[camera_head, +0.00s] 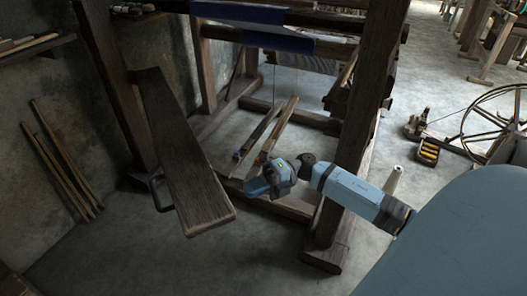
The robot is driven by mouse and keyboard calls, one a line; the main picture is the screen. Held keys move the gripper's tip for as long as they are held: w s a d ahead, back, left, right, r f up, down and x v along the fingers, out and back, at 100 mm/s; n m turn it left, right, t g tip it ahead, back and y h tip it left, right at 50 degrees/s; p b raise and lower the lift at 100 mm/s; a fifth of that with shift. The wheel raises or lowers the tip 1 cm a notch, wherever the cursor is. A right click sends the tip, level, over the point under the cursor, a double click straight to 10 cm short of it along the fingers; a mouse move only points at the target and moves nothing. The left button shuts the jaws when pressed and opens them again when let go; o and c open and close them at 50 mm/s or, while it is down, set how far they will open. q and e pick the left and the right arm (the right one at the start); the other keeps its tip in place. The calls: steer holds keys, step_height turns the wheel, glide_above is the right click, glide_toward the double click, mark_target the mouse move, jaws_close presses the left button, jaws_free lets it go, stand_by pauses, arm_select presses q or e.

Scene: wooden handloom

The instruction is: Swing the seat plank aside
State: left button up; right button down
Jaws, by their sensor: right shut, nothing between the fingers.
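The seat plank (182,150) is a long dark wooden board. It slants from the loom's left post down toward the front, and its near end hangs free over the floor. A dark curved handle (158,190) shows at its left edge. My right gripper (257,187) is to the right of the plank's near end, clear of it, in front of the loom's lower frame. It is shut and empty. My left gripper is not in the picture.
The loom's right front post (362,110) stands close to my right arm. Two treadles (270,130) lie inside the frame. Thin sticks (62,160) lean on the left wall. A spinning wheel (490,120) stands at the right. Front floor is clear.

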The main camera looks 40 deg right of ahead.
mark_target(228, 198)
steer(key=shift+b+x, duration=0.4)
steer(key=shift+x, duration=1.65)
